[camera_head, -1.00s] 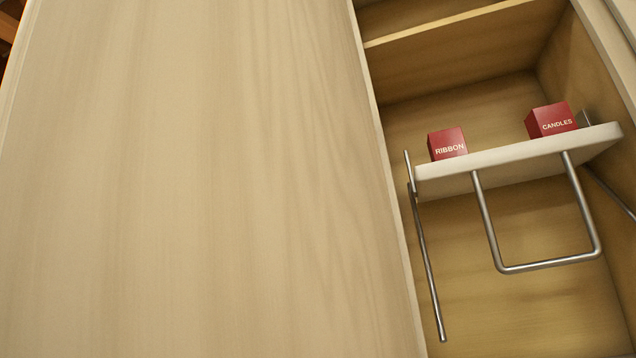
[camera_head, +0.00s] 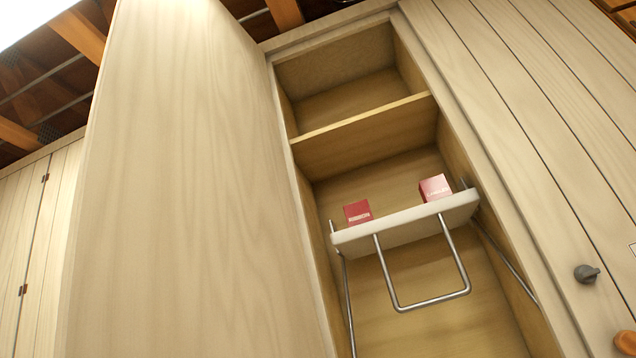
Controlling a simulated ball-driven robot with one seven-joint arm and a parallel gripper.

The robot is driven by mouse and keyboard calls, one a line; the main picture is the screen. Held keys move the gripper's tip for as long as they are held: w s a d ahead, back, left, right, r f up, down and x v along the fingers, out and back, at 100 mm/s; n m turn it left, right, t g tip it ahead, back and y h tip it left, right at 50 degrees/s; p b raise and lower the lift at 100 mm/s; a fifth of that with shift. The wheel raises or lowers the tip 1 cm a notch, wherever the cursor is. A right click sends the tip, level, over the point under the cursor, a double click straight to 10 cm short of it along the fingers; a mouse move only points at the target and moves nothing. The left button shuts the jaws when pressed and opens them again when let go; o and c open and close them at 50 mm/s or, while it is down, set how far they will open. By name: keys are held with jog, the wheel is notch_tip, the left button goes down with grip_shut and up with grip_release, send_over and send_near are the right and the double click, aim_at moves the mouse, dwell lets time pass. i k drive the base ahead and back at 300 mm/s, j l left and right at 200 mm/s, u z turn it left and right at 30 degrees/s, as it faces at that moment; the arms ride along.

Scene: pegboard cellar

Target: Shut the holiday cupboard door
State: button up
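A pale wooden cupboard door (camera_head: 190,190) stands open, its broad face filling the left middle of the view. To its right is the open cupboard (camera_head: 365,155), tilted in the picture. Inside, a pale pull-down shelf (camera_head: 405,226) with a bent metal handle (camera_head: 432,300) holds two red boxes. The left box (camera_head: 358,212) and the right box (camera_head: 435,188) have labels too blurred to read now; a moment ago they read RIBBON and CANDLES. The door's handle does not show. My gripper is not in view.
A closed panelled front (camera_head: 530,150) with a dark round knob (camera_head: 587,273) is on the right. More closed panelled fronts (camera_head: 35,250) with small hinges stand at the far left. Brown wooden beams (camera_head: 80,35) and a bright light (camera_head: 35,15) are overhead.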

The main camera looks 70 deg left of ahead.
aim_at(184, 240)
jog(key=k+j+z, duration=0.15)
jog(key=z, duration=0.3)
jog(key=k+j+z, duration=0.1)
jog(key=z, duration=0.35)
jog(key=k+u, duration=0.4)
jog(key=k+j+u, duration=0.1)
jog(key=u, duration=0.25)
jog(key=k+j, duration=0.05)
jog(key=k, duration=0.05)
